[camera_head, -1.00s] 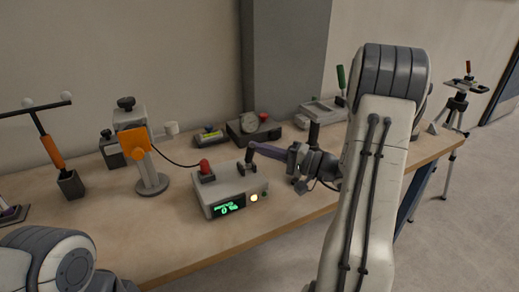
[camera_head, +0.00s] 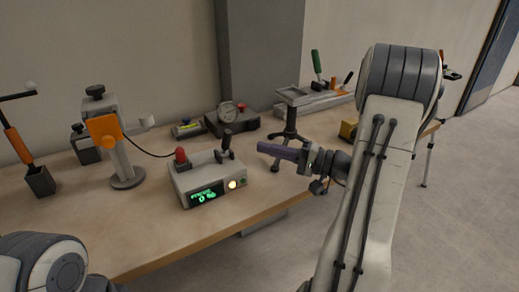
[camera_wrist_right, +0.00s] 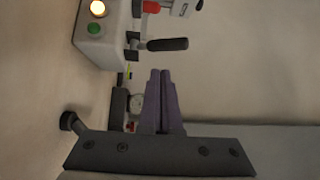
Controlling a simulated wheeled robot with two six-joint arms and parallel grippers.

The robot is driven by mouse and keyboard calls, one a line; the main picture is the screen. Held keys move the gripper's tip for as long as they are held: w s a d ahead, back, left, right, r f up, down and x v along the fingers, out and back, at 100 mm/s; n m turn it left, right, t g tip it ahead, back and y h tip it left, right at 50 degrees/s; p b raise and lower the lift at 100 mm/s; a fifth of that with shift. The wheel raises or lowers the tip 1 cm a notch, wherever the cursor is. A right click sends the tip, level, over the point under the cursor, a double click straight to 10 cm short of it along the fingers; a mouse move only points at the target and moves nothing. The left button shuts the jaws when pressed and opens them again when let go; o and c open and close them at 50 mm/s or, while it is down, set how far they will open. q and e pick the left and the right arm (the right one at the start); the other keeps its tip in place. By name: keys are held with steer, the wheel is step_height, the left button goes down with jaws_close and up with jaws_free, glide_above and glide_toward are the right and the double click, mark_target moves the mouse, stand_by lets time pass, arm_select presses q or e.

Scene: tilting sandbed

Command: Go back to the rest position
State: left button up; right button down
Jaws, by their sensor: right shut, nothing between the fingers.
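My right gripper (camera_head: 276,150) is shut and empty, with purple fingers. In the head view it points left, just to the right of the grey control box (camera_head: 205,178), apart from it. In the right wrist view the closed fingertips (camera_wrist_right: 160,74) stand in free space, clear of the box's black-handled lever (camera_wrist_right: 167,44). Part of my left arm shows at the lower left, but its gripper is out of view.
The wooden table (camera_head: 150,229) carries a grey stand with an orange part (camera_head: 104,130), a gauge device (camera_head: 230,118), a dark-legged stand (camera_head: 290,125) and a holder with an orange-handled tool (camera_head: 20,147). Open floor lies in front and right.

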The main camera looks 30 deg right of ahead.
steer(key=shift+s+d+f, duration=0.15)
steer(key=shift+s+d, duration=0.25)
steer(key=s+a+f+n+g, duration=0.1)
steer(key=s+a+n+g, duration=0.1)
steer(key=a+g, duration=0.2)
steer(key=s+a+f+n+g+y, duration=0.1)
steer(key=a+g, duration=0.3)
steer(key=a, duration=0.7)
steer(key=s+a+f+n+g, duration=0.1)
steer(key=s+a+n+g, duration=0.2)
steer(key=a+g, duration=0.2)
steer(key=shift+s+a+f+y, duration=0.1)
steer(key=shift+a+f+y, duration=0.05)
steer(key=shift+a, duration=0.45)
steer(key=shift+s+a+f+y, duration=0.1)
steer(key=shift+a+f+y, duration=0.05)
steer(key=shift+a, duration=0.4)
steer(key=s+a+f+n+g+h, duration=0.1)
steer(key=s+a+f+n+h, duration=0.2)
steer(key=s+n+h, duration=0.4)
steer(key=s+a+f+n+g+h, duration=0.1)
steer(key=s+a+f+n+h, duration=0.1)
steer(key=s+a+n+h, duration=0.45)
step_height(320, 180, up, 20)
steer(key=s+d+m+y+p, duration=0.1)
steer(key=d+m+p, duration=0.1)
steer(key=p, duration=1.7)
steer(key=shift+s+d+f+m+p, duration=0.15)
steer(key=shift+s+d+m+p, duration=0.1)
steer(key=shift+d+m+p, duration=0.15)
